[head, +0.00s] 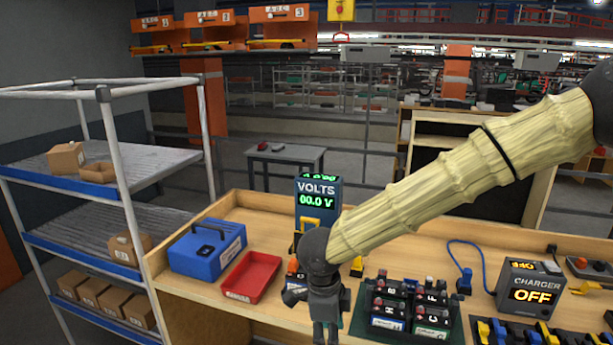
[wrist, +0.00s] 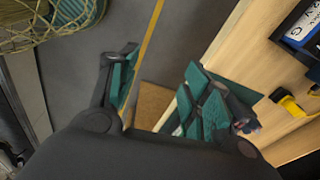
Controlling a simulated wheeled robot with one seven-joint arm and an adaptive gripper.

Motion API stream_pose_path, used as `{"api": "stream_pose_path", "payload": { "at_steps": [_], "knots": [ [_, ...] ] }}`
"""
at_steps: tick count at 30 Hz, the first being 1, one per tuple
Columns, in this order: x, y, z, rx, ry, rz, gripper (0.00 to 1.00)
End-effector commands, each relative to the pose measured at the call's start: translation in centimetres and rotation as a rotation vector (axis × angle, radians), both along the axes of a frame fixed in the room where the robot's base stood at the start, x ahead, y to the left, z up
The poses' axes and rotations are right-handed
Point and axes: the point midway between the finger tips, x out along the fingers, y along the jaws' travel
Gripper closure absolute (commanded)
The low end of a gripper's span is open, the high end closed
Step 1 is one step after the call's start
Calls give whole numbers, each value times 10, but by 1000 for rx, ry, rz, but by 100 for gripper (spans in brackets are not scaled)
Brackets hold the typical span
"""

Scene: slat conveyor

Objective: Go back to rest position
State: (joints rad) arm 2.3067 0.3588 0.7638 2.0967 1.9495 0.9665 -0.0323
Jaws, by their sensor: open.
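My gripper (head: 326,332) hangs fingers down near the front edge of the wooden workbench (head: 215,292), at the bottom of the head view. My arm, in a pale ribbed sleeve, reaches down to it from the upper right. In the wrist view my gripper (wrist: 163,85) has its two green-padded fingers spread apart, with nothing between them. Grey floor with a yellow line (wrist: 150,40) shows beyond the fingers, and the bench lies to the right. The fingertips are partly cut off in the head view.
On the bench, a blue case (head: 207,248) and red tray (head: 252,277) lie left of my gripper. A volts meter (head: 318,200) stands behind it. A rack of dark battery-like blocks (head: 408,308) and a charger (head: 531,288) reading OFF stand right. A shelf rack (head: 125,190) is far left.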

Motion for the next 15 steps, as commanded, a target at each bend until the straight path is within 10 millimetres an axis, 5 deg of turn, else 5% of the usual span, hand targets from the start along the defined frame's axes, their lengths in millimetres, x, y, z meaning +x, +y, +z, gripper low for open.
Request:
{"api": "stream_pose_path", "payload": {
  "at_steps": [8, 15],
  "knots": [
    [-10, -36, -77, -110, -42, 162, 51],
    [-24, -79, -179, -219, -63, 433, 51]
  ]
}}
